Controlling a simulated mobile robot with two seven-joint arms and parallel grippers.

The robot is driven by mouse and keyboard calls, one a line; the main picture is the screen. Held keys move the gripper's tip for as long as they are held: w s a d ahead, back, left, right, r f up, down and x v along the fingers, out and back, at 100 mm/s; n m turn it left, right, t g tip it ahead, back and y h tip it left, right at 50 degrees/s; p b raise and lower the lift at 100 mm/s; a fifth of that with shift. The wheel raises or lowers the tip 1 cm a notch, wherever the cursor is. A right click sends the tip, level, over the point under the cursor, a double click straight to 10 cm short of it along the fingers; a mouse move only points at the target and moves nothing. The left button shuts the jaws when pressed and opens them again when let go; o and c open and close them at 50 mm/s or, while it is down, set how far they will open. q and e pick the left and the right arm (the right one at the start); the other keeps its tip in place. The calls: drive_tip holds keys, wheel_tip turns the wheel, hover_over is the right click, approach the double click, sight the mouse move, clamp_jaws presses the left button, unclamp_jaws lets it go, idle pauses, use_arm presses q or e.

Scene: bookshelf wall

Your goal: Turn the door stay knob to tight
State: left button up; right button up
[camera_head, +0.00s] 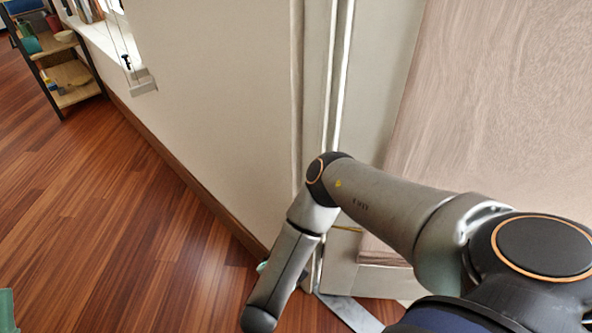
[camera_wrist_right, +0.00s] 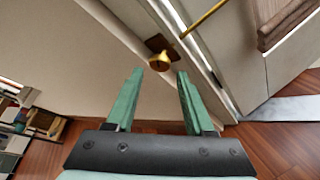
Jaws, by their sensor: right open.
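In the right wrist view the brass door stay knob (camera_wrist_right: 160,62) sits on a dark brass plate (camera_wrist_right: 157,43) on the cream surface. A thin brass stay rod (camera_wrist_right: 203,18) runs from the plate up to the right; part of it shows in the head view (camera_head: 347,229). My right gripper (camera_wrist_right: 160,73) is open, its two green fingers pointing at the knob. The knob appears between the fingertips or just beyond them, with no contact visible. In the head view my right forearm hides the knob. A green piece, probably my left gripper (camera_head: 7,311), shows at the lower left edge.
The cream wall (camera_head: 220,100) meets a pale upright frame (camera_head: 316,90) beside the knob. A wood-grained panel (camera_head: 490,110) stands at the right. A shelf (camera_head: 72,82) with small items is at the far left; the wooden floor (camera_head: 120,210) is clear.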

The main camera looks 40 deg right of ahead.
use_arm(q)
drive_tip(key=f, duration=0.1)
drive_tip(key=f+b, duration=0.2)
drive_tip(key=shift+w+d+f, duration=0.1)
drive_tip(key=shift+d+f, duration=0.05)
drive_tip(key=shift+d, duration=0.1)
use_arm(e)
drive_tip(key=x, duration=0.4)
drive_tip(key=shift+w, duration=0.1)
clamp_jaws()
